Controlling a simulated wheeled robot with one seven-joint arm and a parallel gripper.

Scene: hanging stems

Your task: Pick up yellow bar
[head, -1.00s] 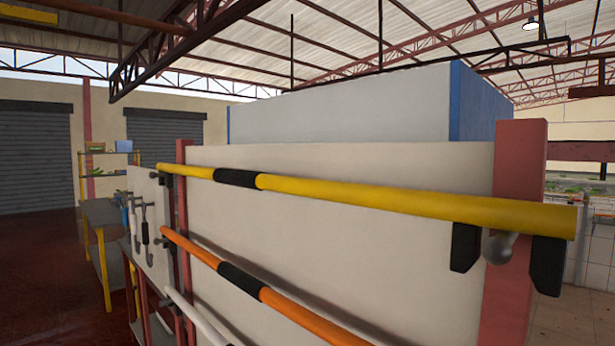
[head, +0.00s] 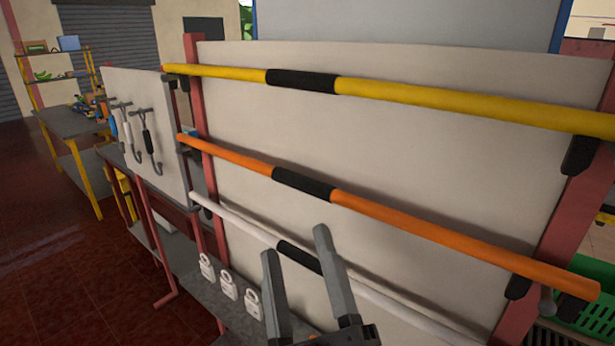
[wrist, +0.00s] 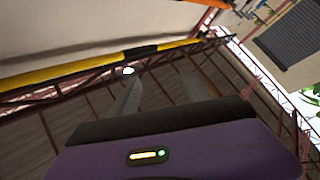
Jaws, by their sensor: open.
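The yellow bar (head: 430,96) is the top one of three bars lying across a pale panel. It has a black middle band (head: 301,81) and rests on dark hooks. My gripper (head: 296,245) is open and empty, low in the head view, below the orange bar in the picture and in front of the white bar. In the wrist view the yellow bar (wrist: 70,75) crosses the upper left, with its black band (wrist: 140,53) just beyond the open fingers (wrist: 162,76). The bar and fingers look apart.
An orange bar (head: 410,223) and a white bar (head: 231,218) hang lower on the panel (head: 400,145). White padlocks (head: 229,285) sit below on a grey shelf. Tools hang on a board (head: 165,120) at left. A green crate (head: 590,290) stands at right.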

